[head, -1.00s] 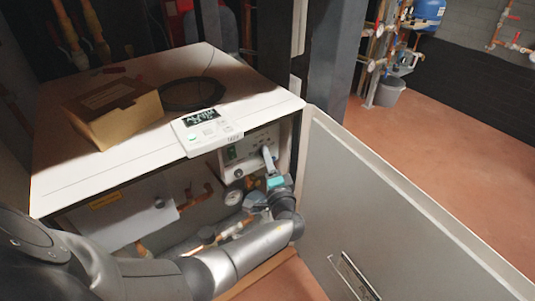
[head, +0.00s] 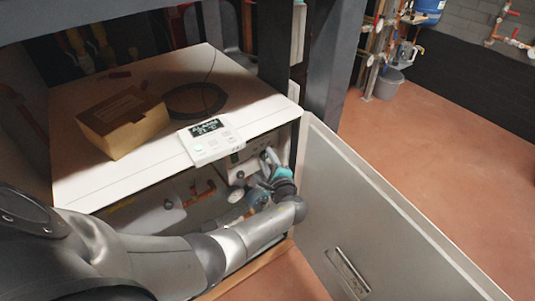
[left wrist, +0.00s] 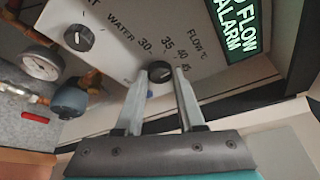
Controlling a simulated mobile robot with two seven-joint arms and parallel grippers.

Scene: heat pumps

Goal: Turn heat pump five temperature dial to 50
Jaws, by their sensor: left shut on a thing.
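The small black water flow temperature dial (left wrist: 160,72) is on the pale control panel (left wrist: 115,22) in the left wrist view. Its printed scale shows numbers such as 30, 35 and 45 around it. My left gripper (left wrist: 160,80) has one finger on each side of this dial and is shut on it. In the head view my left gripper (head: 268,157) reaches into the open front of the white heat pump cabinet (head: 120,178), at the panel. The dial is too small and covered to make out there. My right gripper is not in view.
A second dial (left wrist: 78,38) and a pressure gauge (left wrist: 41,64) are left of the held dial. A green alarm display (left wrist: 240,25) is at the right. The open cabinet door (head: 385,215) stands right of my arm. A cardboard box (head: 122,122) lies on top.

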